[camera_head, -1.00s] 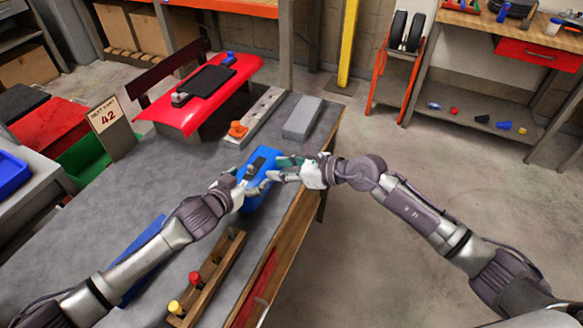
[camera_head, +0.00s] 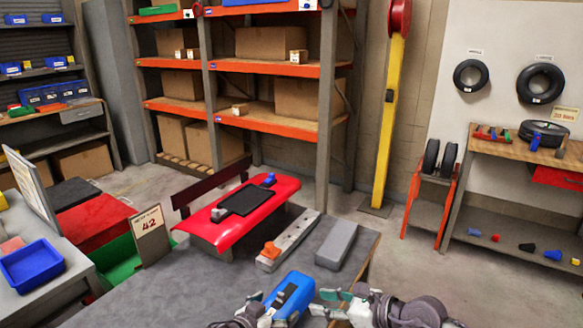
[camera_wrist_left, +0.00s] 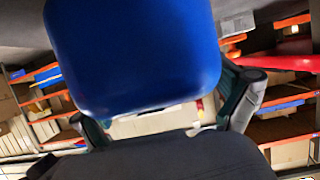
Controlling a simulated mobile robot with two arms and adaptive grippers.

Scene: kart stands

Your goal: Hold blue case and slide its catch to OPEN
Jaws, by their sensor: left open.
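The blue case (camera_head: 293,292) is near the bottom middle of the head view, at the front of the grey table, with a dark catch strip (camera_head: 286,295) on its top. I cannot read the catch's position. My left gripper (camera_head: 256,304) is at the case's left side, partly cut off. In the left wrist view the case (camera_wrist_left: 135,50) fills the top middle, and the open left fingers (camera_wrist_left: 165,108) stand at either side of its near end. My right gripper (camera_head: 324,302) is at the case's right side with its fingertips apart; contact is unclear.
A grey block (camera_head: 337,245) and a grey rail with an orange piece (camera_head: 271,251) lie behind the case. Behind them are a red panel (camera_head: 245,222) and a "42" sign (camera_head: 149,222). Grey tabletop (camera_head: 190,290) is clear left of the case.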

